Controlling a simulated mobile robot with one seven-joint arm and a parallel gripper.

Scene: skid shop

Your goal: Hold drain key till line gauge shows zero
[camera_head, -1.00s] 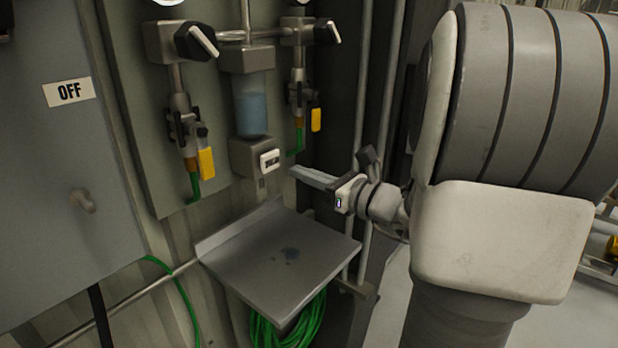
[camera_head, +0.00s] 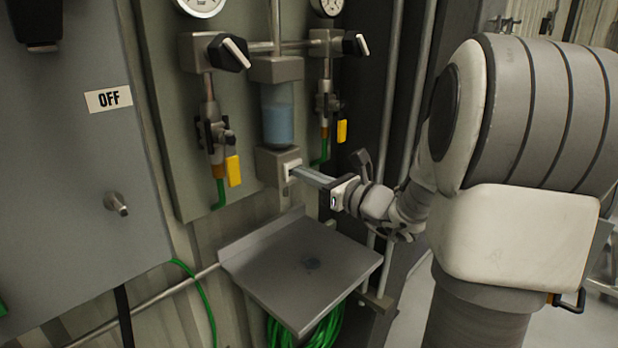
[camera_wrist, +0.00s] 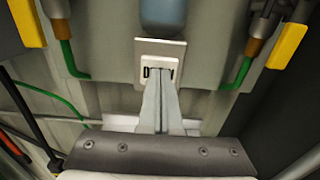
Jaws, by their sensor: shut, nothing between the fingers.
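The drain key, a small white plate, sits on the front of the grey block under the blue-filled bowl (camera_head: 278,114). In the wrist view the key (camera_wrist: 148,73) shows dark lettering partly hidden behind my fingers. My gripper (camera_head: 293,171) is shut and empty, its fingertips at the key; in the wrist view the fingertips (camera_wrist: 158,85) overlap the key's middle. I cannot tell whether the key is pressed in. Two round gauges, a left one (camera_head: 202,5) and a right one (camera_head: 327,5), are cut by the top edge of the head view; their readings are not legible.
A grey shelf (camera_head: 300,281) lies below the block, with a coiled green hose (camera_head: 320,331) under it. Valves with black-and-white handles (camera_head: 230,52) and yellow levers (camera_head: 233,171) flank the bowl. A grey cabinet marked OFF (camera_head: 108,99) stands at left. Vertical pipes (camera_head: 393,90) run behind my arm.

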